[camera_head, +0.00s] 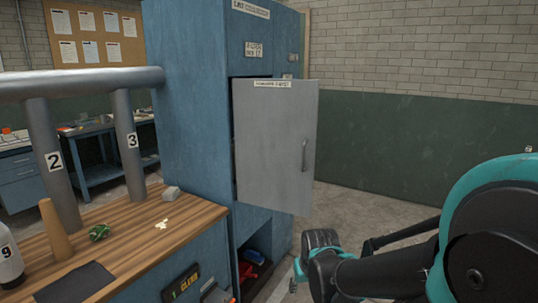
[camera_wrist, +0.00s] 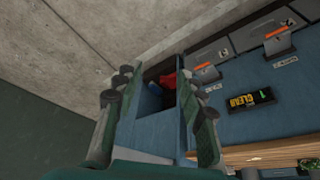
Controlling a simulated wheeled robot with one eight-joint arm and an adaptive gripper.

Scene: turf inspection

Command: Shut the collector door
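The grey collector door (camera_head: 272,140) stands ajar on the front of the tall blue cabinet (camera_head: 195,90) in the head view. It has a label strip along its top edge and an upright handle (camera_head: 305,155) near its right edge. A dark strip of the opening shows by its left edge. My gripper (camera_wrist: 159,80) is open and empty in the wrist view, with its two fingers apart. In the head view my arm is low at the right, with its end below and right of the door, apart from it. I cannot make out the door in the wrist view.
The cabinet's lower opening (camera_head: 255,245) holds red and blue items. The floor right of the cabinet is clear up to the green and brick wall (camera_head: 400,130).

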